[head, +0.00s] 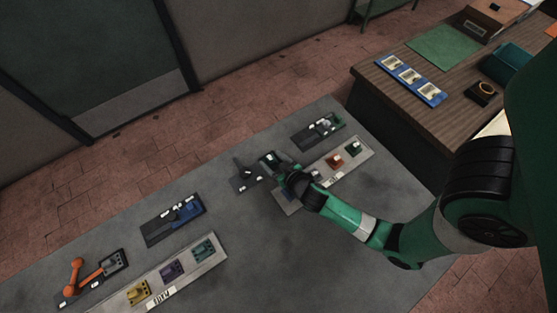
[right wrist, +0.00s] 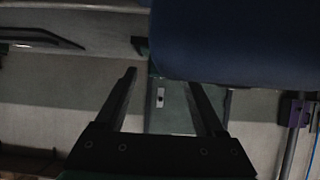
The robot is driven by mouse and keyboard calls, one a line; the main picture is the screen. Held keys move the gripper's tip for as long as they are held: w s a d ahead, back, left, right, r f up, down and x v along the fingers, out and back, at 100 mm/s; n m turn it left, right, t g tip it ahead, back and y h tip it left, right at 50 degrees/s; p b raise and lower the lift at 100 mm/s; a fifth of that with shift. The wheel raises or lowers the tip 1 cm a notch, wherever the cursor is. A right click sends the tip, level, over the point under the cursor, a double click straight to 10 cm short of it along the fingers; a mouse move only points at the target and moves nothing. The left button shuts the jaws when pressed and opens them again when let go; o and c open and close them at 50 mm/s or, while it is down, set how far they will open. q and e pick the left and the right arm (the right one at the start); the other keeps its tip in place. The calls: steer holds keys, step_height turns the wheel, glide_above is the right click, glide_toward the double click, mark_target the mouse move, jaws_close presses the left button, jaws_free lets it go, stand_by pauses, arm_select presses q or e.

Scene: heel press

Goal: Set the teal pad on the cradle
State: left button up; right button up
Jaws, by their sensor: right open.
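A teal pad (head: 203,247) sits at the right end of the near-left pale tray (head: 192,277), beside a purple and a yellow one. Which fixture is the cradle I cannot tell for sure; a dark fixture (head: 244,181) with white labels lies just left of my right gripper (head: 277,168). My right gripper is low over the table's far middle. In the right wrist view (right wrist: 160,78) its fingers stand apart, with no object clearly held between them. A large dark blue shape (right wrist: 240,40) fills the upper right there. My left gripper does not show.
A second pale tray (head: 322,172) holds an orange and a dark green piece, partly hidden by my right arm. A wooden bench (head: 462,120) stands at right. The front middle table is clear.

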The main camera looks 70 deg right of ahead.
steer(key=v, duration=1)
steer(key=shift+s+a+p, duration=0.1)
steer(key=shift+s+p, duration=0.05)
steer(key=shift+p, duration=0.2)
steer(key=shift+s+a+r, duration=0.15)
steer(key=shift+s+r, duration=0.1)
